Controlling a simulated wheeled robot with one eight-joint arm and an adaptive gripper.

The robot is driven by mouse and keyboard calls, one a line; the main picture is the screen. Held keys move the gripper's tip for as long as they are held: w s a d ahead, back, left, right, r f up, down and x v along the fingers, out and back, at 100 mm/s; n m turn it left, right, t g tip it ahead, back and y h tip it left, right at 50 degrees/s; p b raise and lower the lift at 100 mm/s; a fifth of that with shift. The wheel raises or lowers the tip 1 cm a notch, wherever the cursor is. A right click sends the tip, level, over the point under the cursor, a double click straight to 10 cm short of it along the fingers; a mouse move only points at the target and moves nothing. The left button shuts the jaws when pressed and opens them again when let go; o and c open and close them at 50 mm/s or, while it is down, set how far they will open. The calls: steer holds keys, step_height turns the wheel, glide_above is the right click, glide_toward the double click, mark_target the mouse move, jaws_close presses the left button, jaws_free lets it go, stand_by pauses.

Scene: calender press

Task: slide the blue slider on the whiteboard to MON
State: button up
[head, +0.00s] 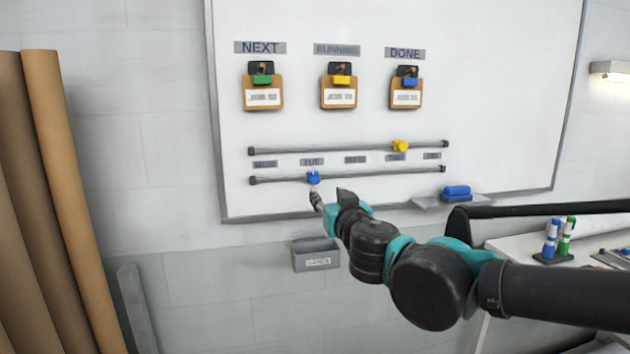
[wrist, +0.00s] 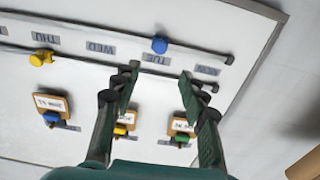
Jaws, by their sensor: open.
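The blue slider (head: 313,177) sits on the lower rail (head: 380,173) of the whiteboard (head: 500,100), just below the TUE label (head: 312,161). The MON label (head: 265,164) is to its left, near the rail's left end. My gripper (head: 328,196) is open and empty, just below and right of the slider in the head view. In the wrist view, where the labels appear upside down, the blue slider (wrist: 160,45) shows beyond the gap between my open fingertips (wrist: 159,70).
A yellow slider (head: 400,146) sits on the upper rail near the right. Several clipped job cards (head: 263,97) hang above. A ledge with a blue eraser (head: 456,192) is at lower right. A grey bin (head: 316,258) hangs below the board. Brown rolls (head: 60,200) stand at left.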

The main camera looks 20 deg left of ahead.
mark_target(315, 179)
steer(key=x, duration=1.4)
steer(key=shift+w, duration=0.15)
jaws_close()
